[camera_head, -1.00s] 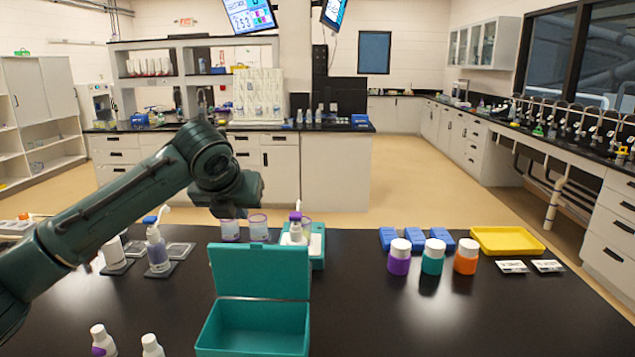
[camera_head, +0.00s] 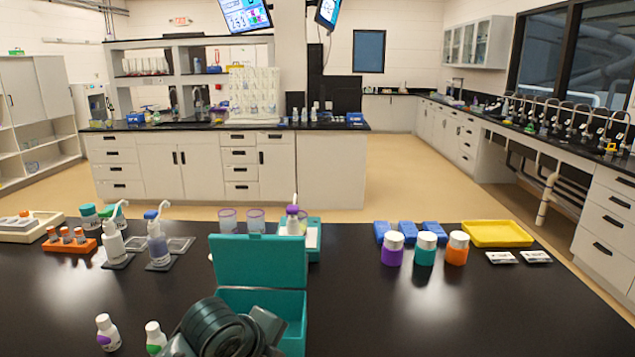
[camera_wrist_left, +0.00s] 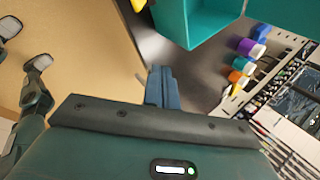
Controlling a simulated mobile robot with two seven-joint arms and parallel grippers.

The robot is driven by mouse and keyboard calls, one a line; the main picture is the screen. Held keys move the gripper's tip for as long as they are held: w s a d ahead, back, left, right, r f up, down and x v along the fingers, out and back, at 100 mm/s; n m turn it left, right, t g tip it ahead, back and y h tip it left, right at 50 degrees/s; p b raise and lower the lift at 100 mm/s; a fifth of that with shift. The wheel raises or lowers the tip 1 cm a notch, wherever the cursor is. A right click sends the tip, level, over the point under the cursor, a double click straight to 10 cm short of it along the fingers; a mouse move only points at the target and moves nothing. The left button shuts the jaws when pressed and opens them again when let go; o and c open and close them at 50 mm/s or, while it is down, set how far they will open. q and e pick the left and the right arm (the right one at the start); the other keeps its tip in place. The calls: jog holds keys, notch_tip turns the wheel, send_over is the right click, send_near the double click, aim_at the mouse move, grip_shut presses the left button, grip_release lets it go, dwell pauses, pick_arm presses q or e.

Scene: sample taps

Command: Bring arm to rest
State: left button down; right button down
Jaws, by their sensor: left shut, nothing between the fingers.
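My left arm (camera_head: 225,332) shows at the bottom edge of the head view, in front of the open teal box (camera_head: 262,262), and covers part of the box's lower left. In the left wrist view my left gripper (camera_wrist_left: 163,88) has its two fingers together with nothing between them. The teal box (camera_wrist_left: 203,18) shows above the fingers in that view, apart from them. My right gripper is not in view.
Two small white bottles (camera_head: 108,332) (camera_head: 155,338) stand left of my arm. Purple (camera_head: 392,250), teal (camera_head: 426,249) and orange (camera_head: 457,249) jars stand right of the box. A yellow tray (camera_head: 498,234) lies behind. The front right table (camera_head: 470,310) is clear.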

pick_arm(q)
jog(key=s+a+f+n+g+y, duration=0.1)
jog(key=s+a+f+n, duration=0.35)
jog(key=s+n, duration=0.35)
jog(key=s+a+f+n+g+y, duration=0.1)
jog(key=s+a+f+n, duration=0.2)
jog(key=s+a+n, duration=0.35)
jog(key=s+a+f+n+y, duration=0.1)
jog(key=s+a+f+n, duration=0.25)
jog(key=s+n, duration=0.6)
jog(key=w+d+f+m+t+h, duration=0.1)
jog(key=w+d+f+t, duration=0.1)
jog(key=f, duration=0.3)
jog(key=w+d+f+m+t+h, duration=0.1)
jog(key=w+d+f+t, duration=0.1)
jog(key=d+f+t, duration=0.1)
notch_tip(320, 180, down, 3)
jog(key=shift+d+r+t+h, duration=0.15)
jog(key=shift+d+t+h, duration=0.2)
jog(key=shift+d, duration=0.3)
jog(key=shift+d, duration=0.1)
